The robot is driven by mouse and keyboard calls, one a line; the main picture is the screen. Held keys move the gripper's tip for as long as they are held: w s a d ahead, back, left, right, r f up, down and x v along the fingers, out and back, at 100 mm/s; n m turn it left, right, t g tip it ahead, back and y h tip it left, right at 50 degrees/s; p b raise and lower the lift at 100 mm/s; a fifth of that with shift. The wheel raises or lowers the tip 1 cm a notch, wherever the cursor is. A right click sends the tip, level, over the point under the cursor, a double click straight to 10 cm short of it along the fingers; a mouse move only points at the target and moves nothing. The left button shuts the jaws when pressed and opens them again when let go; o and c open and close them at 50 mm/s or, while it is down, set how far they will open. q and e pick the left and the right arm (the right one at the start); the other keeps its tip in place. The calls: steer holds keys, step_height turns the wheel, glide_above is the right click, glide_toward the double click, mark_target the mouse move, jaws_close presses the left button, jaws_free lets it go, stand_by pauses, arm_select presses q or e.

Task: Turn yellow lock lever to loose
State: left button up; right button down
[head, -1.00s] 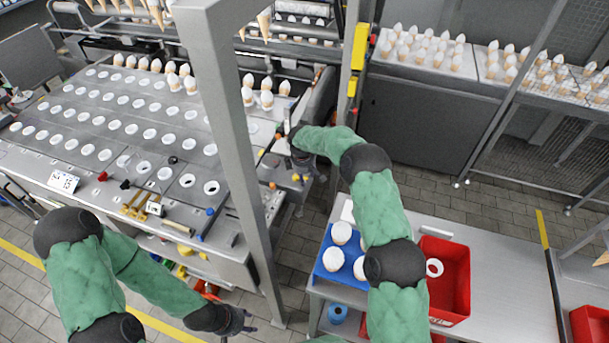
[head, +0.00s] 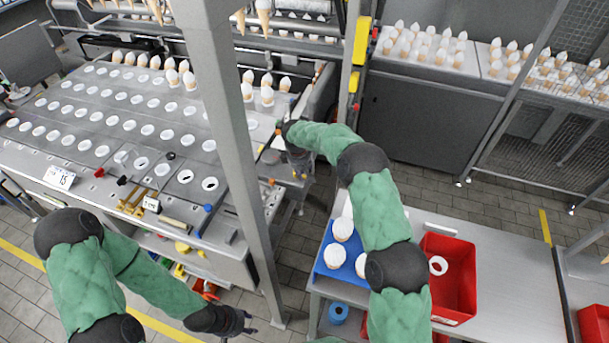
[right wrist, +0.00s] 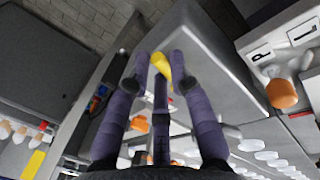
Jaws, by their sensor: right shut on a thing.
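The yellow lock lever (right wrist: 160,66) shows at the centre of the right wrist view, between the tips of my right gripper (right wrist: 162,60). The purple fingers are closed around the lever, and its lower part is partly hidden by them. In the head view my right gripper (head: 297,158) is low over the small grey side unit at the right end of the machine, and the lever cannot be made out there. My left gripper (head: 238,322) hangs in front of the machine near the post, away from the lever; its finger opening is too small and dark to tell.
A grey post (head: 240,170) stands between my arms. An orange knob (right wrist: 281,93) sits close to the right gripper. The grey table at right holds a blue tray (head: 329,269) with cones and a red bin (head: 456,310). The machine's hole plate (head: 110,115) lies to the left.

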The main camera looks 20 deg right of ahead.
mark_target(296, 183)
steer(key=m, duration=0.1)
steer(key=m+b, duration=0.1)
steer(key=a, duration=0.1)
steer(key=shift+s+f+m+g, duration=0.15)
steer(key=shift+s+m+g, duration=0.15)
steer(key=shift+m, duration=0.1)
steer(key=m, duration=0.1)
steer(key=a+m+b, duration=0.1)
steer(key=m, duration=0.1)
steer(key=shift+s+m+g, duration=0.1)
steer(key=shift+m+g, duration=0.2)
steer(key=m, duration=0.2)
steer(key=shift+a+m+b, duration=0.3)
steer(key=shift+a, duration=0.1)
steer(key=shift+a+m+g, duration=0.25)
steer(key=shift+m, duration=0.6)
steer(key=shift+a+m+g, duration=0.25)
steer(key=shift+m, duration=0.6)
steer(key=shift+w, duration=0.2)
steer(key=c, duration=1.1)
jaws_free()
steer(key=shift+r, duration=0.2)
steer(key=r, duration=0.4)
steer(key=a+r, duration=0.1)
steer(key=r, duration=0.2)
steer(key=w+a+r, duration=0.1)
steer(key=r, duration=0.3)
steer(key=shift+a+r, duration=0.1)
steer(key=shift+r, duration=0.25)
